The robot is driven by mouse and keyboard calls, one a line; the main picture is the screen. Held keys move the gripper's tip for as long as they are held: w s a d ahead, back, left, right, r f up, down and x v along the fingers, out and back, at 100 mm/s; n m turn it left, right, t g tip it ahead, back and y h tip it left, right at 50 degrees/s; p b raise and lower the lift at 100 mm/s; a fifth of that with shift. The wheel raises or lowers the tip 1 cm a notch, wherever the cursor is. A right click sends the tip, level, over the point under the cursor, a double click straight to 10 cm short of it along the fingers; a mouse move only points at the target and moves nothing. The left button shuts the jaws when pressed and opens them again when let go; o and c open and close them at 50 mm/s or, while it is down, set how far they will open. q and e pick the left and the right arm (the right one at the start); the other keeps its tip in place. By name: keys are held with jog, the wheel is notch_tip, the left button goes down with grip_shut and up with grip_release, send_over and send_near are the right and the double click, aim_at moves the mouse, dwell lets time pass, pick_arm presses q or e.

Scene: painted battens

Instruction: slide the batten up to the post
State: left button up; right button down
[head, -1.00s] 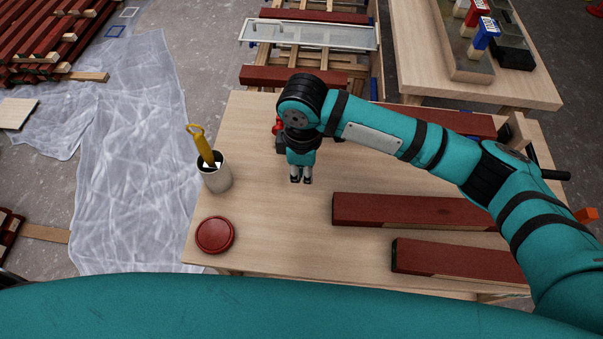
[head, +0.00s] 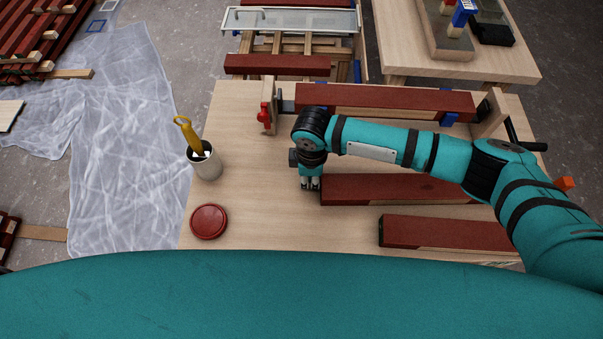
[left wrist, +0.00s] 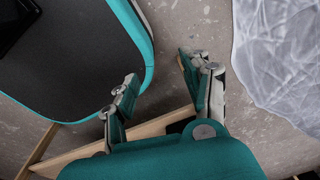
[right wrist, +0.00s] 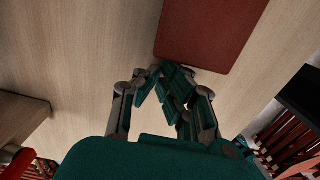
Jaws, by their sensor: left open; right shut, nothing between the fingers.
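A dark red batten (head: 400,189) with a bare wood side lies on the light wood table (head: 260,225), partly behind my right arm. My right gripper (head: 310,186) is shut and empty, pointing down just off the batten's left end. In the right wrist view the shut fingertips (right wrist: 165,75) are close to the edge of the red batten (right wrist: 212,30); I cannot tell whether they touch it. An upright wooden post (head: 269,105) with a red clamp part stands at the table's back left. My left gripper (left wrist: 160,75) is open and empty over the floor, outside the head view.
Another red batten (head: 440,231) lies in front. A third (head: 385,98) is held at the back between the post and a wooden upright (head: 491,113). A cup with a yellow tool (head: 206,163) and a red round lid (head: 208,221) stand at left. The table's left middle is clear.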

aim_at(346, 179)
jog(key=shift+d, duration=0.1)
jog(key=d+p, duration=0.5)
jog(key=d, duration=0.3)
jog(key=shift+d+r, duration=0.1)
jog(key=shift+r, duration=0.05)
jog(key=shift+d, duration=0.3)
pick_arm(q)
jog(key=r, duration=0.1)
jog(key=s+r, duration=0.1)
jog(key=r, duration=0.3)
jog(key=shift+s+d+r, duration=0.15)
jog(key=shift+d, duration=0.25)
pick_arm(e)
jog(key=shift+f, duration=0.2)
pick_arm(q)
jog(key=shift+a, duration=0.1)
pick_arm(e)
jog(key=shift+a, duration=0.1)
